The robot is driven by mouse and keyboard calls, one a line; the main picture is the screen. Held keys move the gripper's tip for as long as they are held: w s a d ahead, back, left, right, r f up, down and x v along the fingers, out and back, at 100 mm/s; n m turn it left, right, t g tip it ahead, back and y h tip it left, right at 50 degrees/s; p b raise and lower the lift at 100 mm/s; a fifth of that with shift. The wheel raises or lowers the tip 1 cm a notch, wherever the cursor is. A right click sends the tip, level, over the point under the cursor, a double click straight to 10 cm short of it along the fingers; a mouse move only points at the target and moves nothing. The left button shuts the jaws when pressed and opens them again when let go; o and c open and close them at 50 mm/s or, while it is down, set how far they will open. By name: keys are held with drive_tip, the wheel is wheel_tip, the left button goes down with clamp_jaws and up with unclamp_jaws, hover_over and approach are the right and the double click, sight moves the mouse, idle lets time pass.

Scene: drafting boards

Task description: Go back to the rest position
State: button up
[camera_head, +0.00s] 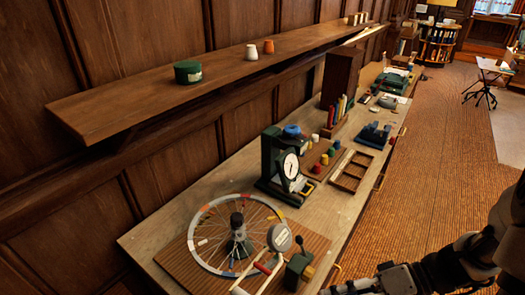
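My arm (470,262) enters at the lower right corner, with a pale upper link and dark joints. Its dark end, with my gripper (345,289), reaches left along the bottom edge of the picture, over the floor side of the bench. The fingers are small, dark and partly cut off by the frame, so I cannot tell whether they are open or shut. I see nothing clearly held.
A long wooden bench (150,240) runs along the panelled wall. It bears a spoked wheel (205,215), a dial device (288,165), a divided tray (352,171) and a tall wooden cabinet (341,75). A shelf (120,105) hangs above. The floor (430,170) at right is open.

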drive_tip(key=s+a+r+m+t+h, duration=0.1)
drive_tip(key=s+r+t+h, duration=0.1)
drive_tip(key=r+h, duration=0.4)
drive_tip(key=s+a+r+m+t+h, duration=0.1)
drive_tip(key=s+r+t+h, duration=0.2)
drive_tip(key=r+h, duration=0.3)
wheel_tip(320, 180, up, 2)
drive_tip(key=shift+a+r, duration=0.15)
drive_tip(key=shift+r, duration=0.1)
drive_tip(key=shift+c, duration=0.6)
idle(1.7)
